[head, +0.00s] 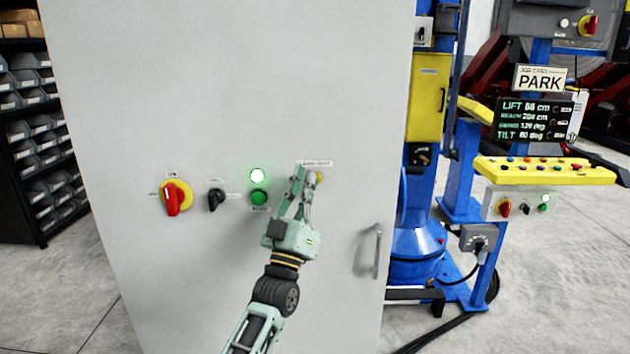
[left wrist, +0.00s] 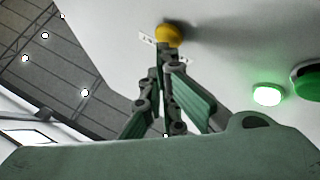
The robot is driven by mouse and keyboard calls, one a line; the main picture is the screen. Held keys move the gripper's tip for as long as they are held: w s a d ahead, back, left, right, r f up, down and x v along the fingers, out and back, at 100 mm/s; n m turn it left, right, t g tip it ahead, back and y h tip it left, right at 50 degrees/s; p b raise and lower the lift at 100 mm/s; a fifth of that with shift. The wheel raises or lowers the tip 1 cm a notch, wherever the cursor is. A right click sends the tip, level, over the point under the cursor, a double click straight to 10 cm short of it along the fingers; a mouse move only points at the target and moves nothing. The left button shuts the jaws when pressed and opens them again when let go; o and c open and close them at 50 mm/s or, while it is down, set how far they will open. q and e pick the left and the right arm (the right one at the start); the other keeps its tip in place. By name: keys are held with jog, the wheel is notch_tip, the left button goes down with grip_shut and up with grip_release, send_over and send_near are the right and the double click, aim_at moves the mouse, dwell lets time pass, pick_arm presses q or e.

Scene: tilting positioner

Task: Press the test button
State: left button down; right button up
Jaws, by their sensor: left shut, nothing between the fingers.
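A yellow button (head: 319,178) sits on the grey cabinet door under a small white label (head: 314,163) whose print is too small to read surely. My left gripper (head: 303,176) is shut and empty, with its fingertips just left of the button and partly covering it in the head view. In the left wrist view, the yellow button (left wrist: 170,34) stands right beyond the shut fingertips (left wrist: 165,50). Whether they touch it I cannot tell. My right gripper is not in view.
Left of the button are a lit lamp (head: 257,176), a green button (head: 259,197), a black selector (head: 216,199) and a red-yellow rotary switch (head: 175,197). A door handle (head: 377,251) stands out at lower right. The blue positioner (head: 420,235) stands beyond the cabinet.

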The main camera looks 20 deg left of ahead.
pick_arm(q)
jog(key=shift+w+a+b, duration=0.15)
jog(key=shift+w+b, duration=0.3)
dwell(0.4)
dwell(0.3)
jog(key=shift+s+d+p, duration=0.25)
jog(key=shift+s+p, duration=0.4)
jog(key=shift+s, duration=0.2)
jog(key=s+p, duration=0.1)
jog(key=s, duration=0.1)
jog(key=s+d+p, duration=0.1)
jog(key=s+p, duration=0.1)
jog(key=shift+s+d, duration=0.2)
jog(key=shift+s, duration=0.2)
jog(key=shift+f, duration=0.15)
